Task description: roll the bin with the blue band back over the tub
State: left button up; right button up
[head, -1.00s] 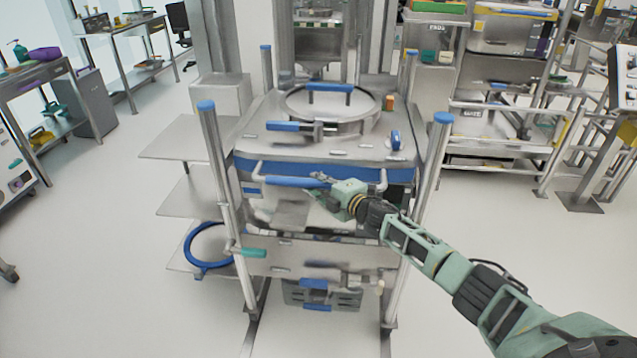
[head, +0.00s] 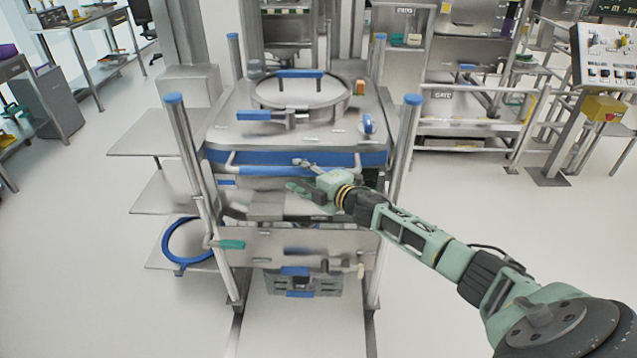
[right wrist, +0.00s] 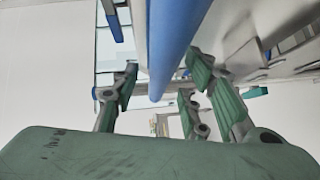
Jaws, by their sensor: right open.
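The steel bin with the blue band (head: 345,159) stands upright in a frame in the middle of the head view. A round lid with a blue handle tops it. A blue bar handle (head: 258,171) runs across its front, partly hidden by my right gripper (head: 303,177). That gripper is open at the bar's right part. In the right wrist view, the blue bar (right wrist: 172,45) lies between the spread fingers of my right gripper (right wrist: 160,95), with gaps on both sides. A grey crate-like tub (head: 320,284) sits low beneath the bin, partly hidden. My left gripper is out of view.
Steel posts with blue caps (head: 172,99) (head: 413,100) flank the bin. Side shelves (head: 150,146) and a blue hoop (head: 170,255) are on the left. A teal-ended lever (head: 231,244) sticks out low at the front.

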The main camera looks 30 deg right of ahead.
jog(key=v, duration=0.8)
dwell(0.4)
jog(key=s+f+m+g+h, duration=0.1)
jog(key=s+f+m+g, duration=0.15)
jog(key=s+f, duration=0.65)
jog(key=s+f+m+g+h, duration=0.2)
jog(key=s+f+m, duration=0.15)
jog(key=f, duration=1.15)
jog(key=s+f+m+g+h, duration=0.15)
jog(key=s+f+m, duration=0.35)
jog(key=f, duration=0.6)
jog(key=s+a+f+m+g, duration=0.1)
jog(key=s+a+f+g, duration=0.2)
jog(key=s+f, duration=0.55)
jog(key=s+a+f+m+g, duration=0.2)
jog(key=s+a+f, duration=0.3)
jog(key=s, duration=0.7)
jog(key=s+a+f+m+g, duration=0.1)
jog(key=s+a+f+g, duration=0.1)
jog(key=s, duration=0.7)
jog(key=s+a+f+m+g+y, duration=0.1)
jog(key=s+a+f, duration=0.3)
jog(key=s, duration=0.5)
jog(key=shift+s+a+f+g, duration=0.2)
jog(key=shift+s+a+g, duration=0.25)
jog(key=shift+a, duration=0.45)
jog(key=shift+w, duration=0.2)
jog(key=shift+c, duration=0.2)
